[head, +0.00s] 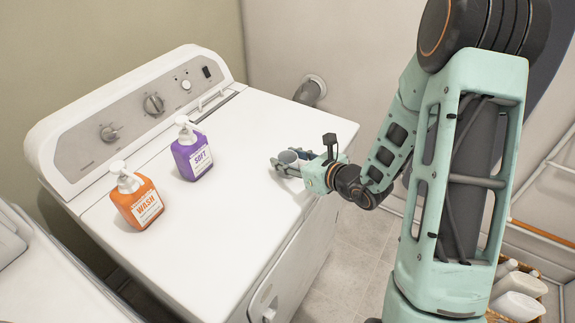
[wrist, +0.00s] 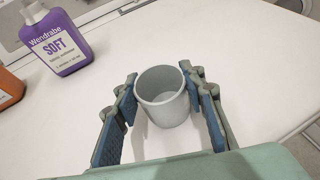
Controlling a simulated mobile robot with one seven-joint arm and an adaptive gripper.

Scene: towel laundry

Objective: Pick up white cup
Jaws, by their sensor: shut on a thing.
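The white cup (wrist: 163,104) is upright between my gripper's two fingers in the wrist view, with its open, empty inside showing. In the head view the cup (head: 288,158) is over the right part of the white machine top, partly covered by my gripper. My gripper (wrist: 162,92) is shut on the cup, with a fingertip on each side of its wall. It also shows in the head view (head: 287,164), reaching in from the right. Whether the cup's base touches the top or is just above it, I cannot tell.
An orange WASH bottle (head: 138,200) and a purple SOFT bottle (head: 192,153) stand on the left of the machine top (head: 225,225). The control panel (head: 130,115) rises along the back. The middle of the top is clear. A basket with white items (head: 518,297) is at the lower right.

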